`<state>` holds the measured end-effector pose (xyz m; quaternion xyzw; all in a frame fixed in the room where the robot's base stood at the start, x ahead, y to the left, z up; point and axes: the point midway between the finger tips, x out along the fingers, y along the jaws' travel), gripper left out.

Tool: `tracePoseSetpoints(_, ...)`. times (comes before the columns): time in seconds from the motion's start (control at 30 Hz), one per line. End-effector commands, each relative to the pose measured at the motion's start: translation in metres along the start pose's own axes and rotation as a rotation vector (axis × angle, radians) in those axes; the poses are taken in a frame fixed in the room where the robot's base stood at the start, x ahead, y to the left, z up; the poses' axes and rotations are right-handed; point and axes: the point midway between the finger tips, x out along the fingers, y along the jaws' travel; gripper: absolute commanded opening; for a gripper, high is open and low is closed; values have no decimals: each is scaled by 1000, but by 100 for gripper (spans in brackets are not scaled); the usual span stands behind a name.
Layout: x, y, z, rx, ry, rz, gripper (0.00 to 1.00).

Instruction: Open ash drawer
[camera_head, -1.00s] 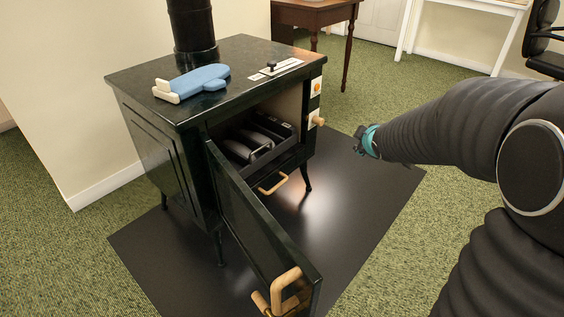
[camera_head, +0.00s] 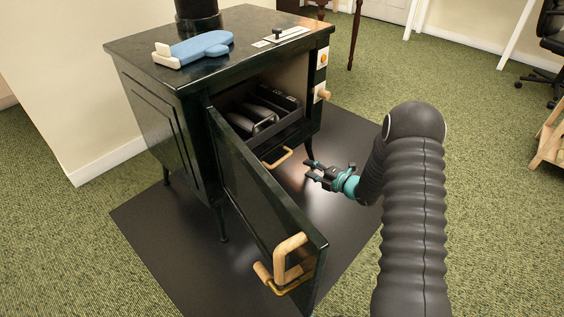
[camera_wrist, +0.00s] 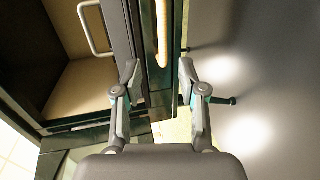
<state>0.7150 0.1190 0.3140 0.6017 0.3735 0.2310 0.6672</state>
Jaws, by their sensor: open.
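The black stove (camera_head: 158,127) stands with its door (camera_head: 262,205) swung open toward me. A tan bar handle (camera_head: 277,158) shows low on the stove front, under the firebox opening; I take it as the ash drawer's handle. The drawer front itself is mostly hidden behind the door. My gripper (camera_head: 309,170) is open and empty, just right of this handle and apart from it in the head view. In the wrist view, a tan bar (camera_wrist: 162,30) lies ahead between my open fingers (camera_wrist: 159,80), beside the dark green stove edge. Contact is not visible.
The open door with its wooden handle (camera_head: 290,258) stands left of my gripper. A dark tray with a metal handle (camera_head: 264,124) sits in the firebox. A blue mitt (camera_head: 202,46) lies on the stove top. The black floor mat (camera_head: 165,255) is clear.

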Motion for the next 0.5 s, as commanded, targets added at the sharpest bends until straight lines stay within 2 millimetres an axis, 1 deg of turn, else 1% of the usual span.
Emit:
tracePoseSetpoints(0.03,1,-5,-2,-5,10,8,41)
tracePoseSetpoints(0.17,8,-7,-5,-12,22,16,41)
tracePoseSetpoints(0.27,20,-7,-6,-12,23,16,41)
tracePoseSetpoints(0.5,63,-7,-7,-11,22,15,41)
